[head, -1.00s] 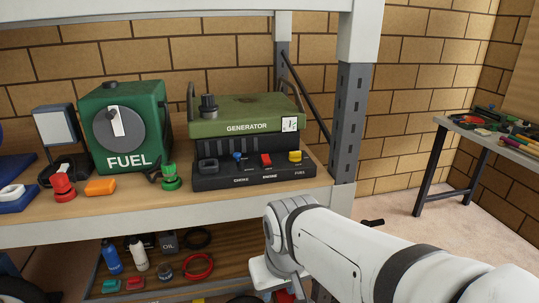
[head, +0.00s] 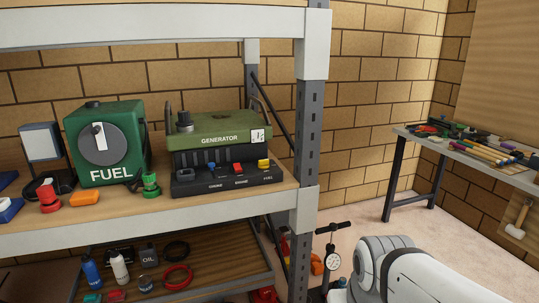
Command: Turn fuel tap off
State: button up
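A green box marked FUEL (head: 127,169) stands on the upper shelf at left. On its front is a round grey dial (head: 117,150) with a white lever (head: 99,137) pointing roughly upright. To its right is a green generator (head: 222,127) on a black control panel (head: 205,184). That panel has a blue knob (head: 212,167), a red switch (head: 238,168) and a yellow switch (head: 263,164) above a FUEL label. My white arm shows at the lower right, in front of the shelf and apart from it. My gripper is not visible.
A red-topped item (head: 47,195), an orange block (head: 85,199) and a green valve-like piece (head: 151,185) lie along the shelf front. A grey shelf post (head: 308,130) stands right of the generator. A pump with a gauge (head: 332,261) stands on the floor. A workbench (head: 470,150) is at right.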

aim_at(263, 164)
jog(key=z, duration=0.1)
jog(key=i, duration=1.8)
jog(key=u, duration=0.55)
jog(key=k, duration=0.9)
jog(key=u, duration=0.25)
jog(key=i, duration=0.9)
jog(key=z, duration=0.1)
